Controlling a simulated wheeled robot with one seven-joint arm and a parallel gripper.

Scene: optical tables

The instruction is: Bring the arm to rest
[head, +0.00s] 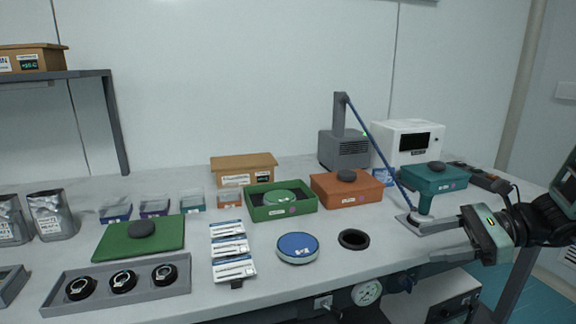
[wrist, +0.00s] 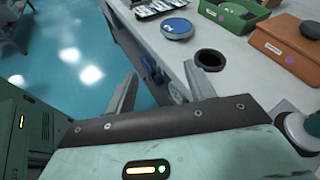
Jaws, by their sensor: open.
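My gripper (head: 449,241) is at the right end of the table in the head view, at the table's front edge. In the wrist view my gripper (wrist: 162,92) shows its two grey fingers spread apart with nothing between them. The fingers point over the table's front edge, with blue floor under the left one. A black ring (head: 353,239) lies on the table to the left of the gripper; it also shows in the wrist view (wrist: 210,60) beyond the right finger.
A blue round disc (head: 298,247), a green box (head: 281,201) and an orange box (head: 346,187) stand left of the gripper. Open floor (wrist: 65,60) lies before the table.

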